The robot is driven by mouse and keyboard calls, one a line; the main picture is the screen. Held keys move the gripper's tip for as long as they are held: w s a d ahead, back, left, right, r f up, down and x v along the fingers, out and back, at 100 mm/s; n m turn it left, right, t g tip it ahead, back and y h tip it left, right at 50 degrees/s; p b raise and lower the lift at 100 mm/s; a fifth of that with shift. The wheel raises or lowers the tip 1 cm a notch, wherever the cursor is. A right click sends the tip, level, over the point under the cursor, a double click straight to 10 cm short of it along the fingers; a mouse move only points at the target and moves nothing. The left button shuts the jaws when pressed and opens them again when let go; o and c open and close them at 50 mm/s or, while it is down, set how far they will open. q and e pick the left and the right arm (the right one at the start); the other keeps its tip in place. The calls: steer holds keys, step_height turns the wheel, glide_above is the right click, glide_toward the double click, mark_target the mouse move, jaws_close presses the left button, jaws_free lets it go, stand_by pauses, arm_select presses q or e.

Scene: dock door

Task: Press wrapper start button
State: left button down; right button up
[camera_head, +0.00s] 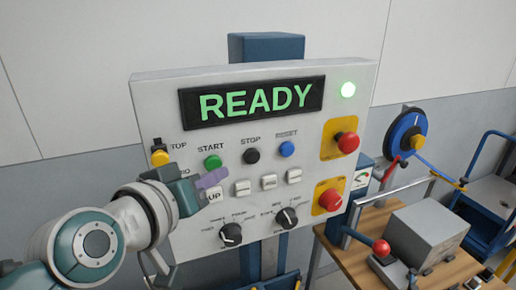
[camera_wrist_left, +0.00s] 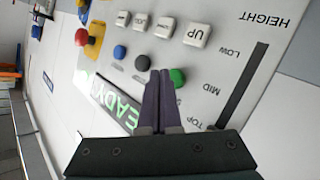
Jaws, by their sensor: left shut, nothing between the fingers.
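The green START button (camera_head: 212,161) is on the left part of a pale control panel (camera_head: 160,95), under a display (camera_head: 252,101) reading READY in green. In the left wrist view the green button (camera_wrist_left: 178,77) shows just right of my fingertips, partly covered by them. My left gripper (camera_head: 215,177) has its purple fingers shut with nothing between them. In the head view its tips are just below the green button, close to the UP key. In the left wrist view the closed left gripper (camera_wrist_left: 160,72) points at the panel between the green and black buttons. I cannot tell whether it touches the panel.
A black STOP button (camera_head: 251,156) and a blue button (camera_head: 287,149) sit right of START. Below are several white keys (camera_head: 242,187) and two black knobs (camera_head: 231,234). Two red buttons (camera_head: 347,142) on yellow plates are at right. A wooden bench (camera_head: 350,262) stands at lower right.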

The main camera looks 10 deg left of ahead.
arm_select(q)
steer(key=shift+w, duration=0.1)
steer(key=shift+w+a, duration=0.25)
steer(key=shift+w+a+b, duration=0.3)
steer(key=shift+w+b, duration=0.05)
steer(key=shift+w, duration=0.05)
stand_by(0.9)
stand_by(0.4)
steer(key=shift+s+d+p, duration=0.55)
steer(key=shift+s+p, duration=0.1)
steer(key=shift+s, duration=0.1)
